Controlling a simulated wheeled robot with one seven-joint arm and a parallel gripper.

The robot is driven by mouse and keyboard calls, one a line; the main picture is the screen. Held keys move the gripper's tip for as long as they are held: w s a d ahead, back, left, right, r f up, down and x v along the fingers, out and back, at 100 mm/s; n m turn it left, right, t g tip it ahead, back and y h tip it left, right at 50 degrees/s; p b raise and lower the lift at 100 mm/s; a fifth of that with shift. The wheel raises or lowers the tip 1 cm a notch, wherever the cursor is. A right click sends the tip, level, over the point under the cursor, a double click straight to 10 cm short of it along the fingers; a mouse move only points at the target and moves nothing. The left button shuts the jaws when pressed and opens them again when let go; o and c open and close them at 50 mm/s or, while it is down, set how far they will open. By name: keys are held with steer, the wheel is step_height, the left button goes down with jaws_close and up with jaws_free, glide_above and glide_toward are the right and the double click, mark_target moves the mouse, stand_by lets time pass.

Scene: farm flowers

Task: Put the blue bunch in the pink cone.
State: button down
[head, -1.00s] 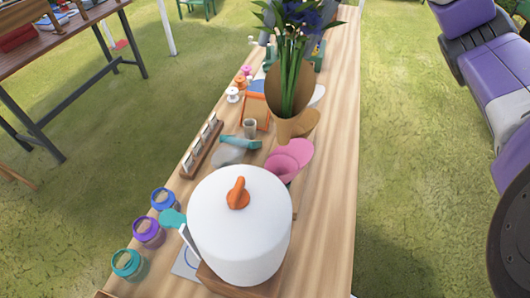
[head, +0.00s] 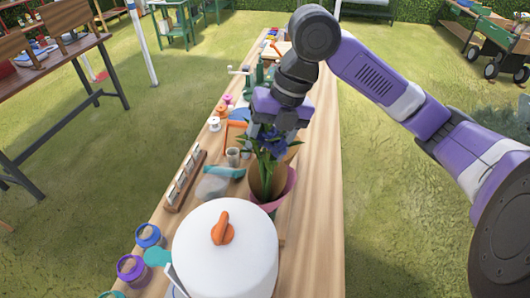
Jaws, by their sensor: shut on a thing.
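The blue bunch (head: 270,146) has dark blue flowers and green leaves, with a brown paper wrap (head: 266,182) below them. My gripper (head: 276,131) is at the flowers, pointing down, and is shut on the bunch; its fingertips are partly hidden by flowers and leaves. The pink cone (head: 284,194) stands on the long wooden table. Its rim shows beside and below the brown wrap, and the wrap's lower end appears to be inside it.
The large white pot (head: 226,255) with an orange knob stands just in front of the cone. The table's right strip (head: 318,200) is clear.

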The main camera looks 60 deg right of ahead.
steer(key=shift+f, duration=0.95)
steer(key=shift+f, duration=0.15)
steer(key=shift+c, duration=2.3)
jaws_free()
steer(key=v, duration=1.2)
steer(key=shift+b, duration=0.3)
